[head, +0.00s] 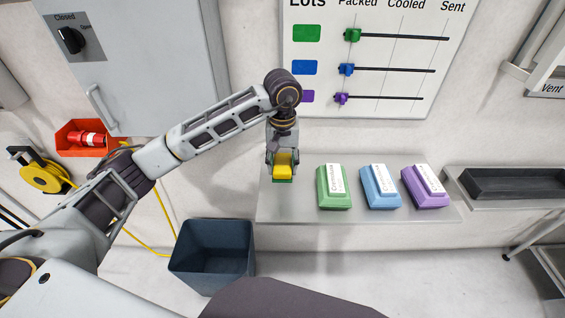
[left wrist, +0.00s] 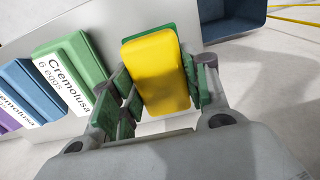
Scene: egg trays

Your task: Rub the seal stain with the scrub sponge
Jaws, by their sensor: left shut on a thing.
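A yellow scrub sponge (head: 283,170) with a green underside is in my left gripper (head: 282,160), above the left end of the grey shelf (head: 300,208). In the left wrist view the sponge (left wrist: 155,70) sits between the two fingers of my left gripper (left wrist: 152,92), which is shut on it. Green (head: 334,188), blue (head: 380,187) and purple (head: 425,187) egg boxes with white labels stand in a row on the shelf, to the right of the sponge. I cannot make out a seal stain in either view. My right gripper is out of view.
A dark blue bin (head: 212,262) stands on the floor below the shelf's left end. A black tray (head: 512,182) lies on another surface at the right. A board with sliders (head: 375,60) hangs on the wall behind. The front strip of the shelf is clear.

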